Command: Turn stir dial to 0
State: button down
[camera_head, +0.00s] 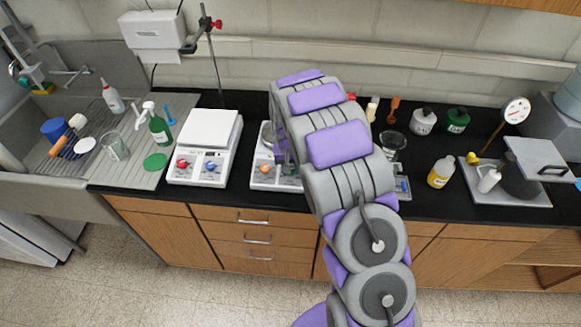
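Two white hot plate stirrers stand on the black counter. The left one (208,148) is in full view, with a red dial (182,164) and a blue dial (210,166) on its front. The second one (262,181) is partly hidden behind my arm. Its orange dial (266,169) shows, and a second dial (291,170) beside it is partly covered. The dial labels and pointer settings are too small to read. My arm reaches over the second stirrer, and its end bends down near that stirrer's dials. My gripper (283,153) is mostly hidden by the arm, so its fingers cannot be made out.
A metal stand with a red clamp (215,24) rises behind the left stirrer. A green bottle (159,131) and a sink (75,75) are at left. A yellow bottle (441,172), a gauge (516,110) and several small bottles stand at right. Drawers (255,240) lie below the counter.

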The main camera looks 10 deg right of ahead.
jog(key=shift+w+r+n, duration=0.1)
jog(key=shift+w+n, duration=0.05)
jog(key=shift+n, duration=0.35)
jog(key=c, duration=0.8)
grip_release()
jog(key=shift+a, duration=0.1)
jog(key=r, duration=1.1)
jog(key=s+a+r, duration=0.1)
jog(key=r, duration=0.5)
jog(key=shift+p, duration=0.3)
